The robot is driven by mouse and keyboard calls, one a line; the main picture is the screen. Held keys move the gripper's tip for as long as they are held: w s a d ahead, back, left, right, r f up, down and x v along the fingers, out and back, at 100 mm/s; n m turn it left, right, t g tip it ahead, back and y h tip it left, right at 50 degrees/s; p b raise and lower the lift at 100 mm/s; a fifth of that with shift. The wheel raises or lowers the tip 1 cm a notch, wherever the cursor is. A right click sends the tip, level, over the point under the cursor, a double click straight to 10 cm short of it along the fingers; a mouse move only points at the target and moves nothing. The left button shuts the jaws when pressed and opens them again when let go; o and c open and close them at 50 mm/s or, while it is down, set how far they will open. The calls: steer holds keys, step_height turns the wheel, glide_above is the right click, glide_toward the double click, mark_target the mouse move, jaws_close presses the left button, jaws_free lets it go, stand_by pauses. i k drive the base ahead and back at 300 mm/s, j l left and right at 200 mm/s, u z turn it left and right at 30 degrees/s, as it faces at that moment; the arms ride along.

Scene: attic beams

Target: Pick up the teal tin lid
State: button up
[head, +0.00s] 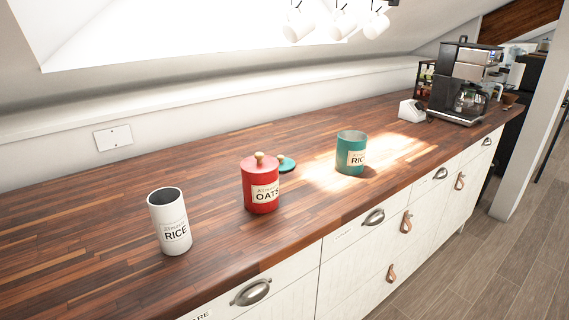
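My gripper is not in view.
The red oats tin (261,189) stands with its lid on, in front of the teal lid. An open white rice tin (169,221) stands at the left. A coffee machine (463,84) is at the far right end of the wooden countertop (95,235). White mugs (340,24) hang above.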

mark_target(286, 165)
steer(key=i+l+u, duration=0.2)
steer(key=l+u, duration=0.15)
steer(key=l, duration=0.65)
steer(key=i+l+u, duration=0.15)
steer(key=l+u, duration=0.25)
steer(key=l, duration=0.6)
steer(key=l+u, duration=0.35)
steer(key=l, duration=0.65)
steer(key=i, duration=0.95)
